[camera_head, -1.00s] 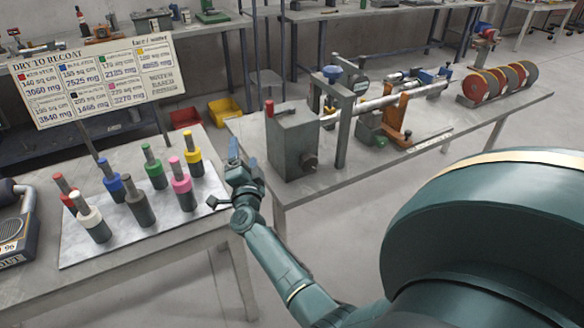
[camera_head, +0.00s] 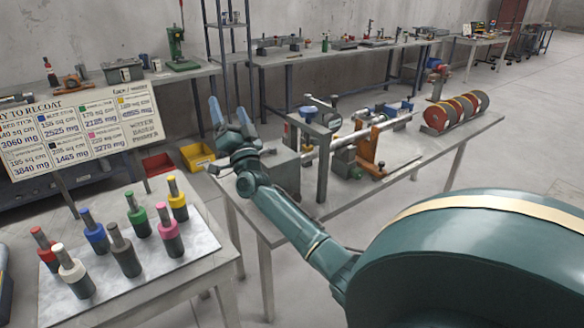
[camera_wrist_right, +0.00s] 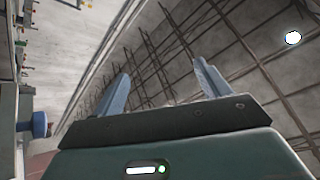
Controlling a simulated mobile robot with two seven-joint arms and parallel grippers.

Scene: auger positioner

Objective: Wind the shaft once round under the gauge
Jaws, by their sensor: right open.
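The silver shaft (camera_head: 350,136) runs lengthwise along the bench at right, from a grey box (camera_head: 284,172) towards the far end. A round dial gauge (camera_head: 335,122) hangs by the grey upright frame (camera_head: 322,165), over the shaft. My right gripper (camera_head: 229,112) is raised in front of and left of the grey box, fingers upward, open and empty; its forearm covers part of the box, and the red-topped crank is hidden. In the right wrist view the two fingers (camera_wrist_right: 161,72) are apart with nothing between them. My left gripper is not in view.
An orange-brown bracket (camera_head: 369,150) stands along the shaft, with red-and-grey discs (camera_head: 455,108) on a rack beyond. At left, several coloured-top cylinders stand on a pale board (camera_head: 195,246), behind them a written sign (camera_head: 75,140). Yellow (camera_head: 197,156) and red bins are on the floor.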

